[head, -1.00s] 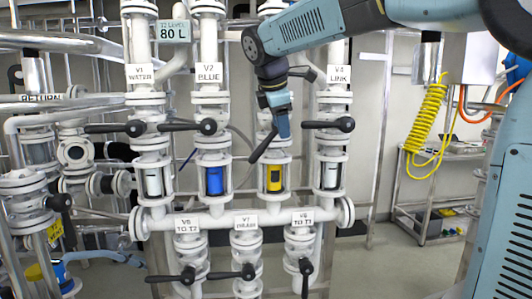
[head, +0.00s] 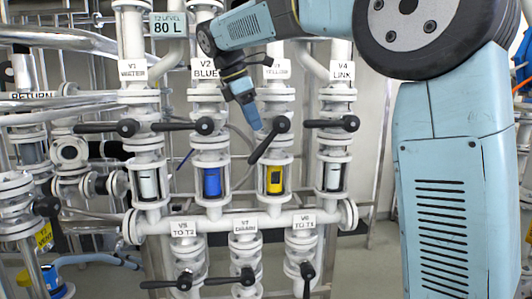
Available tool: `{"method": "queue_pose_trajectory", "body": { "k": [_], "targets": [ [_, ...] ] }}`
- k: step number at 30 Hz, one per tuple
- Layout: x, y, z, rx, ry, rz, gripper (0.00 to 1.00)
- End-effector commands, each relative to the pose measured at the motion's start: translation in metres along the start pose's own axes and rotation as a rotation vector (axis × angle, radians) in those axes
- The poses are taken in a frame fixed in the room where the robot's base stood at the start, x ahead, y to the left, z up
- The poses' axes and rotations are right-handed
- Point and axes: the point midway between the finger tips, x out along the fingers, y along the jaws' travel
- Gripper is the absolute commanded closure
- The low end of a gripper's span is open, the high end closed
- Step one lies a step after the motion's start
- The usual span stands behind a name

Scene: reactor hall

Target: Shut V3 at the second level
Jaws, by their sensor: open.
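The V3 valve has a black lever (head: 268,143) slanting from its hub down to the left, neither level nor upright. Its label (head: 277,71) is on the white pipe above, and the sight glass (head: 274,180) below shows yellow. My gripper (head: 257,127) points down just left of the V3 hub, above the slanting lever. It is open, with nothing seen between the fingers. The fingers look close together from this side, and I cannot tell whether they touch the lever.
Levers of V1 (head: 108,127), V2 (head: 187,126) and V4 (head: 331,123) lie level, close by on both sides. A lower row has levers on V5 (head: 166,284), V7 (head: 230,277) and V6 (head: 306,280).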

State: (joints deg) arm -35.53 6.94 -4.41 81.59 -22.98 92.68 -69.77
Motion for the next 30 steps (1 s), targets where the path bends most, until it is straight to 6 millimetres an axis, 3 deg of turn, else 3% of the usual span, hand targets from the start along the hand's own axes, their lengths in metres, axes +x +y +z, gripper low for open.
{"method": "queue_pose_trajectory", "body": {
  "k": [15, 21, 30],
  "targets": [
    [0.088, -0.001, 0.001, 0.0, -0.001, -0.001, 0.5],
    [0.104, 0.0, 0.0, 0.0, 0.0, 0.0, 0.5],
    [0.109, 0.0, 0.0, 0.001, 0.0, 0.001, 0.5]
  ]
}}
